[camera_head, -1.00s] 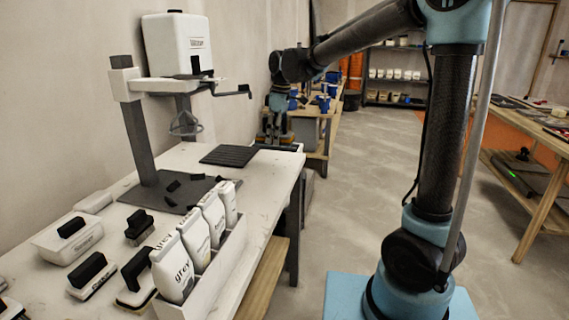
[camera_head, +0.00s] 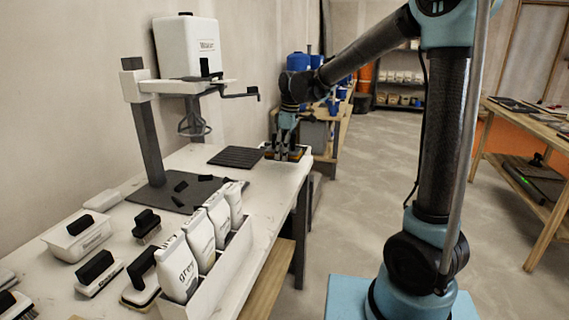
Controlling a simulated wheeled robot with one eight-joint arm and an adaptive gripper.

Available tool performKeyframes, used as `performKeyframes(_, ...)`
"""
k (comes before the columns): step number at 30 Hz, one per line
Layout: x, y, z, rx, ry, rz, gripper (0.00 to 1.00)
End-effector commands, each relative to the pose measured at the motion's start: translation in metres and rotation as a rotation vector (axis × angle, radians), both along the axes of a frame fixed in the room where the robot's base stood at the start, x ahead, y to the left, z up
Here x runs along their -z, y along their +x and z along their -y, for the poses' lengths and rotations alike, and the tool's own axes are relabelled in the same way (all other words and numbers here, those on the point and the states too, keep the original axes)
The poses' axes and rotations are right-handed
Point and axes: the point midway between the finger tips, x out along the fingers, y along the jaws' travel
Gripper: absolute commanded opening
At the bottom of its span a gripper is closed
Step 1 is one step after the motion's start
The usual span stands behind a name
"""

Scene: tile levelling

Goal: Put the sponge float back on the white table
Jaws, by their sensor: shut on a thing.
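The white table (camera_head: 255,181) runs from the lower left to the middle of the view. My gripper (camera_head: 287,150) is at the table's far right corner, pointing down. It is shut on the sponge float (camera_head: 298,154), of which I see only a small dark and orange-yellow strip at the fingers. The float appears level, at the tabletop's height. I cannot tell whether it touches the table. The fingers hide most of it.
A dark ribbed mat (camera_head: 236,157) lies just left of my gripper. Nearer are a stand with a white water tank (camera_head: 186,48), a white box of grout bags (camera_head: 212,268), and several black-handled tools, including a brush (camera_head: 146,226). Another bench (camera_head: 330,130) stands behind.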

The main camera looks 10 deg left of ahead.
Motion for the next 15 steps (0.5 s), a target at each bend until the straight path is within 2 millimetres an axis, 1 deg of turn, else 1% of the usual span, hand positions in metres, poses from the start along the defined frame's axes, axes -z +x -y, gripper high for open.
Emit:
performKeyframes(4,0.013,0.000,0.000,0.000,0.000,0.000,0.12)
performKeyframes(9,0.036,0.000,-0.001,0.000,0.000,0.000,0.12)
performKeyframes(12,0.043,0.000,0.000,0.000,0.000,0.000,0.12)
performKeyframes(15,0.044,0.000,0.000,0.000,0.000,0.000,0.12)
